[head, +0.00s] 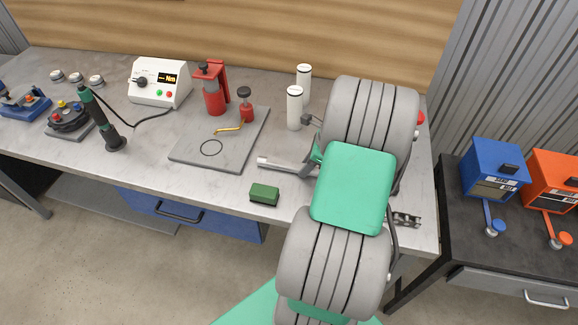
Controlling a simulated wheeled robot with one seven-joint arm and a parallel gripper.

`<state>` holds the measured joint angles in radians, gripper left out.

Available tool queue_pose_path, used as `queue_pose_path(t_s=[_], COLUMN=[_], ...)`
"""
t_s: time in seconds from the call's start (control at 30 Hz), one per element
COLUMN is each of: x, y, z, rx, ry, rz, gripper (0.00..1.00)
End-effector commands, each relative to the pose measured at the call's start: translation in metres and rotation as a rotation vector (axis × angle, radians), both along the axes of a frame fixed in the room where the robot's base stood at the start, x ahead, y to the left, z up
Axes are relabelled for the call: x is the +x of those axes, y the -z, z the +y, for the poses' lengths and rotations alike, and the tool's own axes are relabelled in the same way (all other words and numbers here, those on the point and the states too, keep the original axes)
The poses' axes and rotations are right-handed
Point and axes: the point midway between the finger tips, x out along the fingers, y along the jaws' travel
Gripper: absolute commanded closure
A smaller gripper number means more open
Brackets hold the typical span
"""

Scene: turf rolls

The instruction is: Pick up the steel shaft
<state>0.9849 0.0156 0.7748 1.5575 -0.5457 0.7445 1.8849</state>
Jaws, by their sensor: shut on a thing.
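A pale metal rod, which looks like the steel shaft (272,162), lies roughly level over the right part of the workbench, its left end pointing left. My gripper (303,168) is shut on it near its right end. My arm hides most of the gripper and whatever part of the shaft lies further right. I cannot tell whether the shaft touches the bench top.
The workbench (150,160) carries a grey plate (190,152) with a red press (214,88), a green block (264,194), two white cylinders (295,108), a control box (160,82) and a green-handled tool (100,117). Blue (492,168) and orange (552,180) boxes stand on a dark table at right.

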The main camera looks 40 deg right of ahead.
Motion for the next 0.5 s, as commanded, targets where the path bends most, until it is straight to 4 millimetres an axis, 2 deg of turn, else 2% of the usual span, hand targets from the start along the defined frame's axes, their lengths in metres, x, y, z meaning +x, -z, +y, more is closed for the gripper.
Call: queue_pose_path(t_s=[0.03, 0.17, 0.5], x=[0.0000, 0.0000, 0.0002], y=[-0.0001, -0.0001, -0.0003], z=[0.0000, 0.0000, 0.0000], rx=[0.000, 0.000, 0.000], ry=[0.000, 0.000, -0.001], rz=[0.000, 0.000, 0.000], gripper=[0.89, 1.00, 1.00])
